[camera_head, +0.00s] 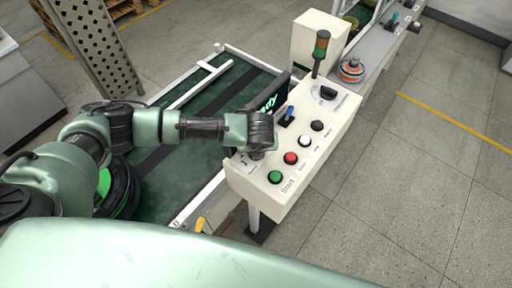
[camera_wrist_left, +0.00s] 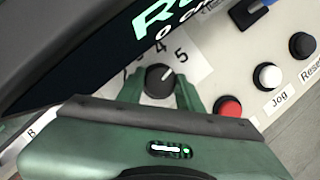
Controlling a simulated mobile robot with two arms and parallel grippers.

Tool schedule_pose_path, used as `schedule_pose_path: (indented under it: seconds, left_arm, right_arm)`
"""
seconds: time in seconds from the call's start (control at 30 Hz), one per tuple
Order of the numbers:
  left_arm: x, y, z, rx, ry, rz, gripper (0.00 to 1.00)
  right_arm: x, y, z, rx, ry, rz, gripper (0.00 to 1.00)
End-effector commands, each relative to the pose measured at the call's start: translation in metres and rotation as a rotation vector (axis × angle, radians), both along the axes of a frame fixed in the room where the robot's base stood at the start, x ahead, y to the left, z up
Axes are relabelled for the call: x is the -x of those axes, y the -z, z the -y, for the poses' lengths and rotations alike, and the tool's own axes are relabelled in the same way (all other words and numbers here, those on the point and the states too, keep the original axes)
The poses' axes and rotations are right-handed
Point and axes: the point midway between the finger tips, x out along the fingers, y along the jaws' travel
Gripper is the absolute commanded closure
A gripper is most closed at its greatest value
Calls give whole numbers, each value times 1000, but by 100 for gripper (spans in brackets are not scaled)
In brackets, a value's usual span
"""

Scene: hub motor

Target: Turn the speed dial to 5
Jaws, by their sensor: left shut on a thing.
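The speed dial (camera_wrist_left: 160,80) is a round black knob with a white pointer line, on a pale scale plate of the control panel (camera_head: 320,135). Numbers 4 and 5 show clearly in the left wrist view. The pointer line slants up and right, toward the 5. My left gripper (camera_wrist_left: 159,88) is shut on the dial, one green finger on each side of it. In the head view my left gripper (camera_head: 257,152) reaches the panel's near left corner and hides the dial. My right gripper is in neither view.
A dark display (camera_head: 270,103) with green text stands beside the dial. The panel has a blue-handled switch (camera_head: 288,116) and green (camera_head: 275,177), red (camera_head: 290,158), white (camera_head: 305,141) and black (camera_head: 317,126) buttons. A signal tower (camera_head: 320,50) rises behind. A green conveyor (camera_head: 185,165) lies left.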

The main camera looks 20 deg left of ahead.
Motion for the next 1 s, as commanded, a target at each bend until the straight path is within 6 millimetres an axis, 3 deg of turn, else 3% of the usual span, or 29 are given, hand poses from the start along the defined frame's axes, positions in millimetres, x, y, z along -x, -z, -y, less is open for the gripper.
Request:
schedule_pose_path:
  seconds: [0.03, 0.07, 0.1, 0.13, 0.67, 0.83, 1.0]
  left_arm:
    - [0, 0, 1, 0, 2, 0, 100]
    - [0, 0, 1, 0, 2, 0, 56]
    - [0, 0, 1, 0, 2, 0, 45]
    - [0, 0, 1, 0, 2, 0, 43]
    - [0, 0, 1, 0, -64, 0, 43]
    - [-2, 2, 3, 0, -279, 1, 43]
    - [-4, 8, 4, 0, -583, 2, 43]
  right_arm:
    - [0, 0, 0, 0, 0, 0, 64]
    - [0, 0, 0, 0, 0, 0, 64]
    - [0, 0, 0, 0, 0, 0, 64]
    - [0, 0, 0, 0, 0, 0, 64]
    - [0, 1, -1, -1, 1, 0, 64]
    - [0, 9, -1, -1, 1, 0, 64]
    - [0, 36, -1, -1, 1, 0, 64]
